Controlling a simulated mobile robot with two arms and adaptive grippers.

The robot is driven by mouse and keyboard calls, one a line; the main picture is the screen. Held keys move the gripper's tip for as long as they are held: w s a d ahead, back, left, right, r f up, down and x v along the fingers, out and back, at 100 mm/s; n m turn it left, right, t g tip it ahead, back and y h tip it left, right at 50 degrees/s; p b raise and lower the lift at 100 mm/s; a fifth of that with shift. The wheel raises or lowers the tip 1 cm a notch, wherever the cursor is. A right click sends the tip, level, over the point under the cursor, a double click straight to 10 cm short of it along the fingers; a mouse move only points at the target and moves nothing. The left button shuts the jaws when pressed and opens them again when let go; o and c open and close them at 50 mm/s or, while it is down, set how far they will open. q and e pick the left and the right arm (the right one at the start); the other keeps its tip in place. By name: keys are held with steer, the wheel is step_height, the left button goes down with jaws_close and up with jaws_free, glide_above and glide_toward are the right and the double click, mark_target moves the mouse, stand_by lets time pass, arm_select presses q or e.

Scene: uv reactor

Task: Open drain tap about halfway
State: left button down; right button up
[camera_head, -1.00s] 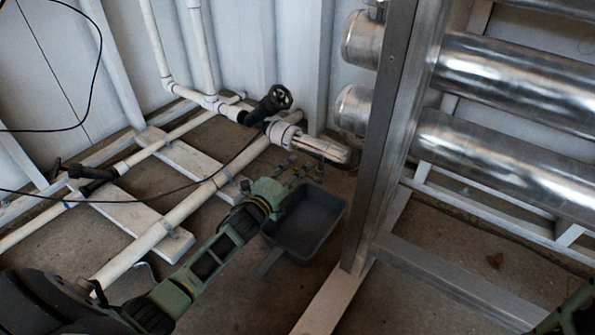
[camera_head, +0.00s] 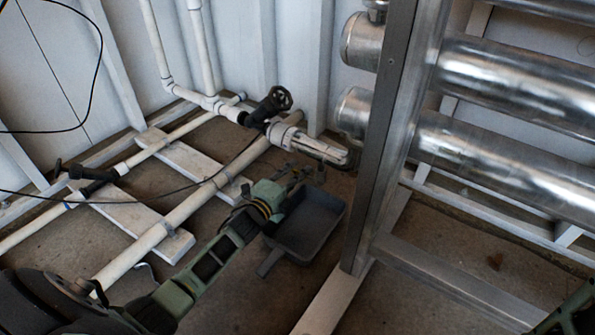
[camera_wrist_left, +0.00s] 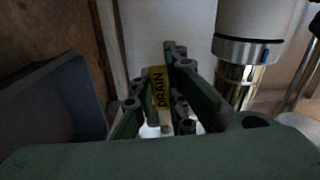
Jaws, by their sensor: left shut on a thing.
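The drain tap shows in the left wrist view as a narrow yellow handle labelled DRAIN (camera_wrist_left: 159,88). It stands between the green fingers of my left gripper (camera_wrist_left: 165,105), which are shut on it. In the head view my left gripper (camera_head: 298,178) reaches in from the lower left, just below the clear-ended fitting (camera_head: 318,148) on the pipework. The tap is too small and too covered by the fingers to read its angle there.
A dark grey tray (camera_head: 308,222) lies under my left gripper; its wall also shows in the left wrist view (camera_wrist_left: 60,105). A metal frame post (camera_head: 375,150) stands close on the right. A black handwheel valve (camera_head: 272,102) and white pipes (camera_head: 185,210) lie behind and left.

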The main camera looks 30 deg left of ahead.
arm_select(q)
steer(key=shift+s+d+f+n+p, duration=0.1)
steer(key=shift+d+f+n+p, duration=0.5)
steer(key=shift+n, duration=0.9)
steer(key=shift+s+d+f+n+p, duration=0.15)
steer(key=shift+f+n, duration=0.75)
steer(key=shift+n, duration=0.6)
steer(key=shift+w+d+f+n+p, duration=0.1)
steer(key=shift+d+f+n+p, duration=0.5)
steer(key=shift+n, duration=0.9)
steer(key=shift+a+f, duration=0.15)
steer(key=shift+f, duration=0.05)
steer(key=c, duration=1.7)
jaws_free()
steer(key=shift+c, duration=0.2)
steer(key=shift+s, duration=0.1)
steer(key=s+a, duration=0.1)
steer(key=s, duration=1)
steer(key=shift+s+a, duration=0.35)
steer(key=shift+s, duration=0.05)
